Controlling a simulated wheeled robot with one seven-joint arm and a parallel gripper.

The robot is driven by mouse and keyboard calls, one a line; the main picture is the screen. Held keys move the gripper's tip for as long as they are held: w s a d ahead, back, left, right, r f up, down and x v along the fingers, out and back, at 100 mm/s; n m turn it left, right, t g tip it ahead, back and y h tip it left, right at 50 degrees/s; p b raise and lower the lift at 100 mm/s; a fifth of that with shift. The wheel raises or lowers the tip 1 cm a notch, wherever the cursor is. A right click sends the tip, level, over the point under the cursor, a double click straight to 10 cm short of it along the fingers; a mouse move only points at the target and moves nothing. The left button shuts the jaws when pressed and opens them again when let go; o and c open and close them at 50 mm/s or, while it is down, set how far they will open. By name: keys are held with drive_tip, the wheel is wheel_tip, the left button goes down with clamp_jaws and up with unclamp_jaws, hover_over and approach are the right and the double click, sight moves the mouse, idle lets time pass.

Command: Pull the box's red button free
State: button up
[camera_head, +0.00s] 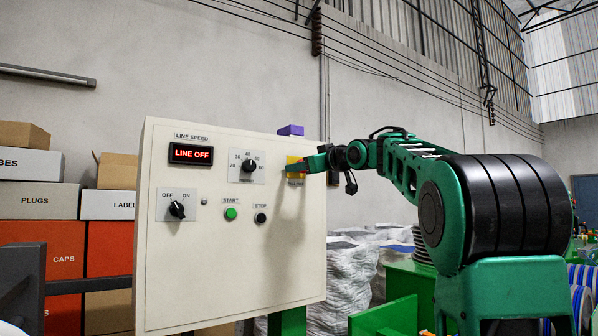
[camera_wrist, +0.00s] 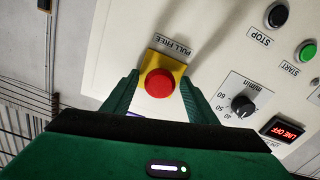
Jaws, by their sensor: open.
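The red button (camera_wrist: 159,83) is a round mushroom head on a yellow plate (camera_wrist: 172,67) marked PULL FREE, on the face of the cream control box (camera_head: 160,270). In the head view the yellow plate (camera_head: 293,160) shows at the box's upper right, and my gripper mostly hides the button there. My gripper (camera_wrist: 158,84) is open, with one green finger on each side of the button in the wrist view. I cannot tell whether the fingers touch it. My gripper (camera_head: 306,165) reaches the box from the right in the head view.
The box also carries a LINE OFF display (camera_head: 191,154), a speed knob (camera_head: 248,166), an OFF/ON switch (camera_head: 177,209), a green START button (camera_head: 231,213) and a black STOP button (camera_head: 260,217). A purple block (camera_head: 290,130) sits at the box's top edge, close to my gripper.

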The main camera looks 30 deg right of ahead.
drive_tip(key=shift+w, duration=0.15)
drive_tip(key=shift+c, duration=0.7)
clamp_jaws()
drive_tip(key=shift+s+f, duration=0.1)
drive_tip(key=shift+s, duration=0.45)
drive_tip(key=shift+o, duration=0.7)
unclamp_jaws()
drive_tip(key=shift+s, duration=0.1)
drive_tip(key=s, duration=1)
drive_tip(key=shift+s+d, duration=0.15)
drive_tip(key=shift+s, duration=0.15)
